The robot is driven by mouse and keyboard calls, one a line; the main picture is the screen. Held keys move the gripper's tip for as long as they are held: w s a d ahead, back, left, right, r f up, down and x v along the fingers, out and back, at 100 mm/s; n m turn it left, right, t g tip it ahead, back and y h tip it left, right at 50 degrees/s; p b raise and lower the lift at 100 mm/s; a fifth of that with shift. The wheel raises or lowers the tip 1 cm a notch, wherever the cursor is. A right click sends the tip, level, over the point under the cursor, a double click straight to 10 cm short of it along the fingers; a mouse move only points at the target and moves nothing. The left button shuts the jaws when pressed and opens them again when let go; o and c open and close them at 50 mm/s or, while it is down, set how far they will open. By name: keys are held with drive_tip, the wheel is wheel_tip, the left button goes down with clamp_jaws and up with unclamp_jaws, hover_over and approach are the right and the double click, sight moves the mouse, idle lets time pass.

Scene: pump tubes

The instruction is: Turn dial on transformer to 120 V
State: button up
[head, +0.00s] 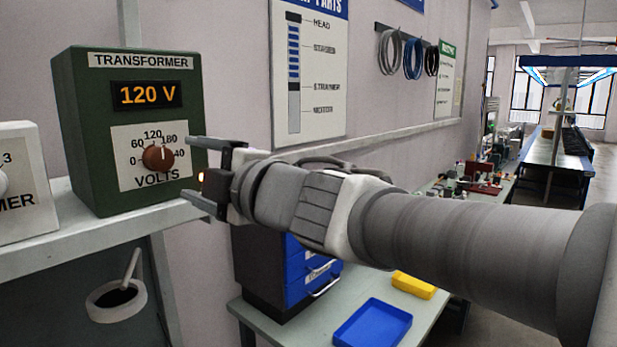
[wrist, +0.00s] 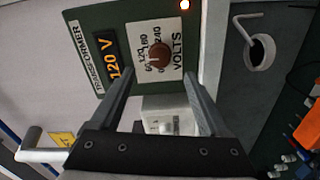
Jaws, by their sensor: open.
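The green transformer (head: 85,130) stands on a grey shelf, and its orange display (head: 146,95) reads 120 V. Its brown dial (head: 157,157) sits on a white VOLTS scale, with its pale pointer mark turned roughly upward, near the 120 label. In the wrist view the dial (wrist: 159,54) lies ahead of the fingertips, in line with the gap between them. My gripper (head: 197,172) is open and empty, to the right of the dial in the head view. The fingers are apart from the dial, with nothing between them.
A white box (head: 24,180) stands left of the transformer on the shelf (head: 80,225). Below are a round holder (head: 116,301) with a handle, blue drawers (head: 312,270), a blue tray (head: 372,325) and a yellow bin (head: 413,285).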

drive_tip(key=v, duration=0.8)
drive_tip(key=shift+s+d+p, duration=0.15)
drive_tip(key=shift+d+p, duration=0.15)
drive_tip(key=shift+d, duration=0.1)
drive_tip(key=w+d+f+m+t+h, duration=0.1)
drive_tip(key=w+d+f+m+h, duration=0.1)
drive_tip(key=d+f+m+h, duration=0.5)
drive_tip(key=w+d+f+m+t+h, duration=0.25)
drive_tip(key=d+m+h, duration=0.35)
drive_tip(key=d+m, duration=0.55)
drive_tip(key=s+d+f+m+g, duration=0.2)
drive_tip(key=s+f+m+g, duration=0.1)
drive_tip(key=s+f, duration=0.4)
drive_tip(key=s+d+f+m+g+h, duration=0.1)
drive_tip(key=s+d+f+m+g, duration=0.2)
drive_tip(key=s+f+g, duration=0.3)
drive_tip(key=shift+s+f+m, duration=0.5)
drive_tip(key=shift+f+m, duration=0.25)
drive_tip(key=shift+f, duration=0.1)
